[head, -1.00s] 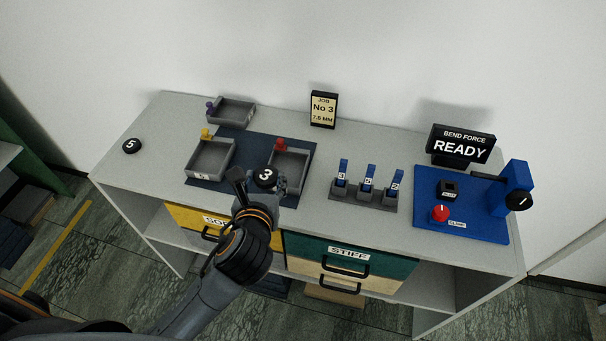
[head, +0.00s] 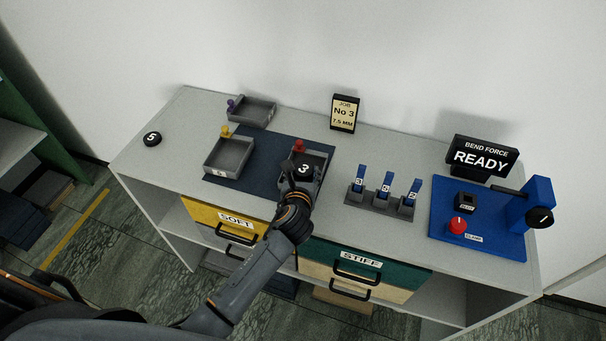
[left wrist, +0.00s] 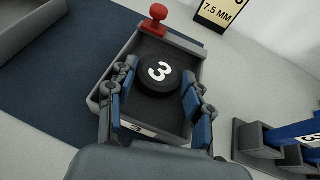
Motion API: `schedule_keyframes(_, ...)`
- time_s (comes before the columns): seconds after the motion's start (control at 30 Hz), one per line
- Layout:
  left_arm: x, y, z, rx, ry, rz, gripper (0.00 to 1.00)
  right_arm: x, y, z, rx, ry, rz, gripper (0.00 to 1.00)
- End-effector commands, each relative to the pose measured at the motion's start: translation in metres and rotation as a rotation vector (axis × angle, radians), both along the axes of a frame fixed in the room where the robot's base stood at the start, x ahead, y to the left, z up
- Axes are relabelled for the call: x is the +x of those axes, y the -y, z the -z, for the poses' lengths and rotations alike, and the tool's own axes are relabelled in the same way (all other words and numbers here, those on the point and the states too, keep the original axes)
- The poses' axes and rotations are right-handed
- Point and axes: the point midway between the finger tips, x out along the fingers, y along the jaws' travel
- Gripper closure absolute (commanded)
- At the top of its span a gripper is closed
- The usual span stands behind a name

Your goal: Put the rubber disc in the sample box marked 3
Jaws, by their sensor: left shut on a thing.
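The rubber disc (head: 304,170) is black with a white 3; it also shows in the left wrist view (left wrist: 159,75). My left gripper (left wrist: 160,78) is shut on it, one finger on each side; in the head view the gripper (head: 299,176) is over the right-hand box. That grey sample box (left wrist: 195,68) has a red knob and a front label that seems to read 3, partly hidden by the gripper. In the head view the box (head: 325,160) sits on the dark blue mat. The disc is within the box's outline; whether it touches the floor I cannot tell. My right gripper is not in view.
A grey box with a yellow knob (head: 230,157) stands left on the mat, and one with a purple knob (head: 252,111) behind. A disc marked 5 (head: 152,139) lies far left. A rack of blue-topped pieces (head: 380,200) and the blue press (head: 485,225) stand right.

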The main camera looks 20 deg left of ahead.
Motion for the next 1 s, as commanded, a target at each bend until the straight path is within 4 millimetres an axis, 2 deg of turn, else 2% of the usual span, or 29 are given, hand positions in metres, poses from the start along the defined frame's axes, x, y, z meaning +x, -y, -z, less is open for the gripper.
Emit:
schedule_keyframes(0.1,0.000,0.001,0.007,0.000,0.002,0.001,0.80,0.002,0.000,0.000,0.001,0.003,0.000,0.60)
schedule_keyframes(0.33,0.000,0.001,0.008,0.001,0.000,0.001,0.80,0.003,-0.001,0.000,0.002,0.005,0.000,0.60)
schedule_keyframes(0.37,0.000,0.001,0.009,0.000,-0.001,0.001,0.45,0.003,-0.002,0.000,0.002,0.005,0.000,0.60)
schedule_keyframes(0.4,0.000,0.001,0.009,0.000,-0.001,0.001,0.40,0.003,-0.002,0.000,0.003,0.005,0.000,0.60)
schedule_keyframes(0.77,-0.006,0.002,0.006,0.001,-0.001,0.003,0.40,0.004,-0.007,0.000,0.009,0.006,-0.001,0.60)
schedule_keyframes(0.87,-0.017,0.003,0.001,0.001,0.001,0.003,0.40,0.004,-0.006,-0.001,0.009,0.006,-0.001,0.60)
schedule_keyframes(1.0,-0.041,0.008,-0.009,0.000,0.001,0.002,0.40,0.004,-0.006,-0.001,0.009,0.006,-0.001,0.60)
